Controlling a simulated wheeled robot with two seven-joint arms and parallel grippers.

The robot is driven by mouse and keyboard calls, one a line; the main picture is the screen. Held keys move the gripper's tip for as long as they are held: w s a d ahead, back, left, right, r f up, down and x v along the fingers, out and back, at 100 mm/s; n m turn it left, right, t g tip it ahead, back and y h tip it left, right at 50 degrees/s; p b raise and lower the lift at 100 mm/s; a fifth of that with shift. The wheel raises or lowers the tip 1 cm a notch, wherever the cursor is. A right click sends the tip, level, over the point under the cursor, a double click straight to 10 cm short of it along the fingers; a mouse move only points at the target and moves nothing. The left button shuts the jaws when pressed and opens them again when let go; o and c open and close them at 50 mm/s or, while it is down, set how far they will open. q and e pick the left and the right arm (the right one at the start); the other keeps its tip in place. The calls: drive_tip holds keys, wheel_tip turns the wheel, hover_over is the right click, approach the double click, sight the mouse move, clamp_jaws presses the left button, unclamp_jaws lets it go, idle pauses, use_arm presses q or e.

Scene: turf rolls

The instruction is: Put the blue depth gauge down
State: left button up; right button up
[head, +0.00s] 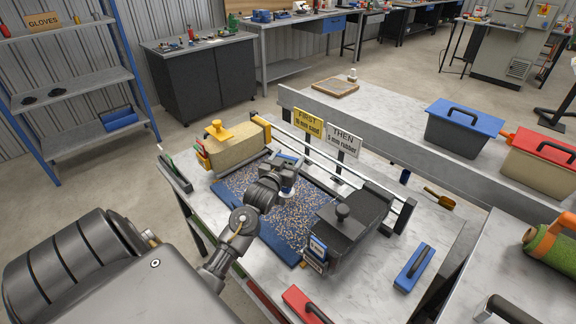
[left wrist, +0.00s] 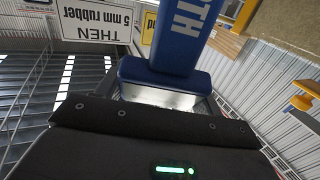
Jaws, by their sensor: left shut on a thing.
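My left gripper (head: 286,184) is shut on the blue depth gauge (head: 290,160), over the far part of the blue tray (head: 234,187) strewn with tan and dark granules. In the left wrist view the gauge (left wrist: 187,35) rises upright from the jaws, with white letters ending in "TH" on it. Its lower end is hidden in the head view, so I cannot tell whether it touches the granules. My right gripper is not in view.
A tan block with a yellow knob (head: 233,148) stands left of the tray, a dark block with a knob (head: 345,235) right. Rails (head: 330,160) and FIRST (head: 308,122) and THEN (head: 343,140) signs stand behind. A blue float (head: 413,268) and red float (head: 304,306) lie nearby.

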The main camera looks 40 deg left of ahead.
use_arm(q)
drive_tip(key=shift+w+a+f, duration=0.2)
drive_tip(key=shift+w+f, duration=0.1)
drive_tip(key=shift+f, duration=0.1)
wheel_tip(320, 180, down, 3)
drive_tip(key=shift+r+p, duration=0.1)
drive_tip(key=shift+p, duration=0.45)
drive_tip(key=shift+f, duration=0.25)
drive_tip(key=o, duration=1.5)
drive_tip(key=shift+o, duration=0.2)
